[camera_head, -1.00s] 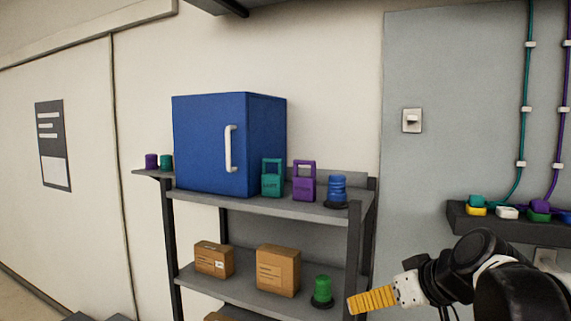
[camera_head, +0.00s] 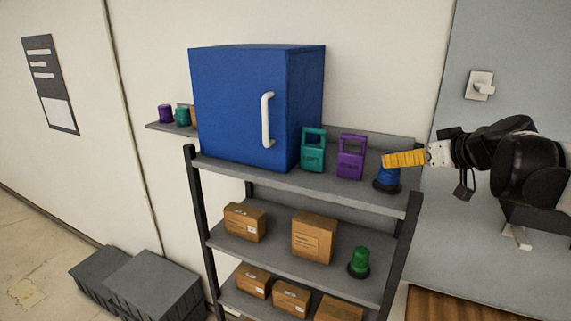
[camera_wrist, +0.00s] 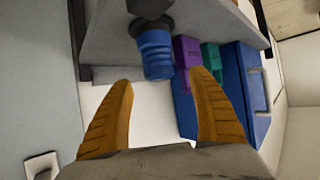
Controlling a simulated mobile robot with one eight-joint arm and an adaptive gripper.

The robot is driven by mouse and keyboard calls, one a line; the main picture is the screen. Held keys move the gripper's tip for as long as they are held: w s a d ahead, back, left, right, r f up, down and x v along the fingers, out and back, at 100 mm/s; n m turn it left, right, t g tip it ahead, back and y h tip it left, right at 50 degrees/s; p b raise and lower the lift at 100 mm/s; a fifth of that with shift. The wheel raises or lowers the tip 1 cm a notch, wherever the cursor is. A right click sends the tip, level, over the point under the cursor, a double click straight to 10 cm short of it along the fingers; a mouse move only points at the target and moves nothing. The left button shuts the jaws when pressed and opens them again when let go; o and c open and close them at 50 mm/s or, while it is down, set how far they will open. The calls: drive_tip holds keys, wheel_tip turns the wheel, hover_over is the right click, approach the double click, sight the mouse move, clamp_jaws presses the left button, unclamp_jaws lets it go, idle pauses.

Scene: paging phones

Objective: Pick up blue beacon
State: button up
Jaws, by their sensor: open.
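The blue beacon (camera_head: 388,178) stands upright on its dark base at the right end of the top shelf. In the head view its upper part is hidden behind my yellow gripper (camera_head: 404,158). In the wrist view the blue beacon (camera_wrist: 156,52) shows beyond and between the two fingertips, with its dark base at the top of the picture. My gripper (camera_wrist: 162,82) is open, its two yellow fingers spread apart and nothing between them. Whether the fingers touch the beacon cannot be told, but the wrist view shows it ahead of them.
A purple lock-shaped object (camera_head: 351,160) stands just left of the beacon, with a teal one (camera_head: 313,152) beside it. A blue cabinet (camera_head: 240,110) fills the shelf's left. A green beacon (camera_head: 359,262) and cardboard boxes (camera_head: 314,238) sit on the shelf below.

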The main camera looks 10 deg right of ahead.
sight(390, 172)
drive_tip(key=p+x, duration=0.1)
drive_tip(key=x, duration=0.4)
drive_tip(key=shift+w+d, duration=0.1)
drive_tip(key=shift+w, duration=0.1)
drive_tip(key=shift+s, duration=0.15)
drive_tip(key=shift+s+r, duration=0.1)
drive_tip(key=c, duration=0.3)
clamp_jaws()
